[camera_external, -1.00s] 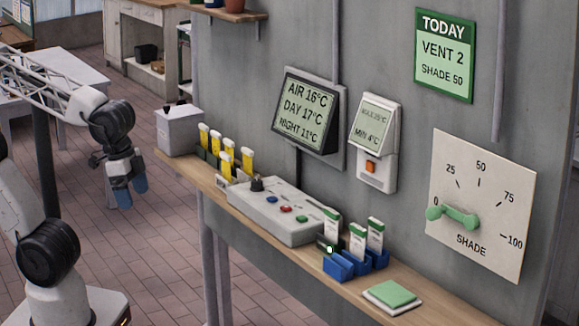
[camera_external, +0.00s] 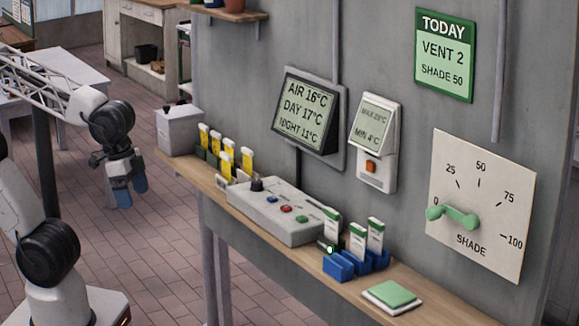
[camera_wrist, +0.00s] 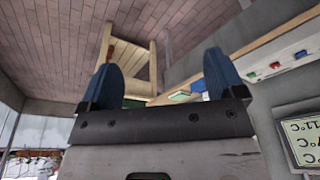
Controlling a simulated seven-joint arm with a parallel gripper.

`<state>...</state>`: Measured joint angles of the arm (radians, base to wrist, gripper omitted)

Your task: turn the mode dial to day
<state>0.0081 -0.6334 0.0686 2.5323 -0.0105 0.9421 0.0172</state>
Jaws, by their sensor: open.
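The mode dial (camera_external: 257,184) is a dark knob on the left end of the grey control box (camera_external: 283,221), which lies on the narrow wooden shelf. Its pointer direction is too small to read. My gripper (camera_external: 125,190) hangs in free air left of the shelf, well apart from the box, with blue fingertips pointing down. In the wrist view my gripper (camera_wrist: 165,82) has its two blue fingers spread with nothing between them. The box's edge with blue, red and green buttons (camera_wrist: 275,66) shows at the right there; the dial is not visible in that view.
Yellow tags (camera_external: 222,155) stand left of the box. Blue holders with white-green cards (camera_external: 355,255) stand right of it. A display (camera_external: 306,110) and a shade dial (camera_external: 453,214) are on the wall. The floor side of the shelf is clear.

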